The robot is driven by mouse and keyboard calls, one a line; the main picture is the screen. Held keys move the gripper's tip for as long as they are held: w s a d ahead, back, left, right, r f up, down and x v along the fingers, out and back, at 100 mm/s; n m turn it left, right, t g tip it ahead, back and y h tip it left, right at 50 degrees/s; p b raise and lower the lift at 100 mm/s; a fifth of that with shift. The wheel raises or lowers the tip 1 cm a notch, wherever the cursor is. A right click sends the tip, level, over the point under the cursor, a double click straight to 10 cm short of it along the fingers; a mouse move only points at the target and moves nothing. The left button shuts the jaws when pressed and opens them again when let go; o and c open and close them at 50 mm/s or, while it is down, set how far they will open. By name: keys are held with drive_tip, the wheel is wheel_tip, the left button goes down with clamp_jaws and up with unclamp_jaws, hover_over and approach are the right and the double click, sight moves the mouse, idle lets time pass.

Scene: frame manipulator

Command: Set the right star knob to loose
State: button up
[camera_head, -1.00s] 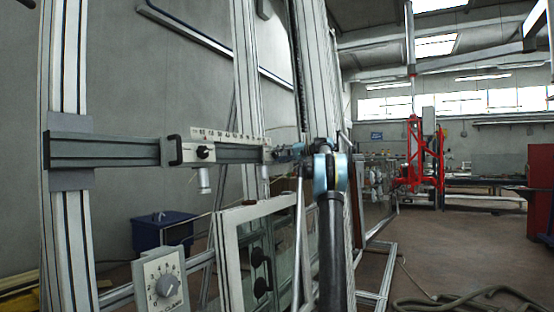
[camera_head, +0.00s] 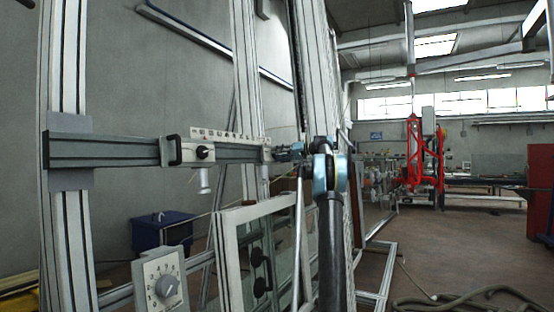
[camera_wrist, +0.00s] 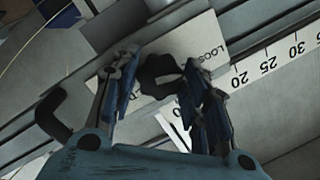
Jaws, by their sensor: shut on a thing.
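The right star knob (camera_wrist: 158,77) is black and lobed, on a pale plate of the rail carriage. It shows in the wrist view between the two fingers of my gripper (camera_wrist: 162,66), which is shut on it. The letters "LOOS" show on the plate just up and right of the knob; the rest of the word is cut off. In the head view my gripper (camera_head: 290,152) reaches left to the right end of the horizontal rail (camera_head: 110,150), and it hides most of the right knob there. The left star knob (camera_head: 204,152) is dark and stands free on its own plate.
A ruler strip (camera_wrist: 268,62) runs along the rail beside the plate, and a black handle (camera_wrist: 52,116) sits left of my gripper. Below the rail are a framed glass panel (camera_head: 232,262) and a dial box (camera_head: 163,284). A blue case (camera_head: 162,232) stands behind.

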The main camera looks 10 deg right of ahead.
drive_tip(key=o, duration=1)
drive_tip(key=shift+d+f, duration=0.1)
drive_tip(key=shift+f, duration=0.05)
drive_tip(key=shift+o, duration=0.2)
drive_tip(key=v, duration=1.2)
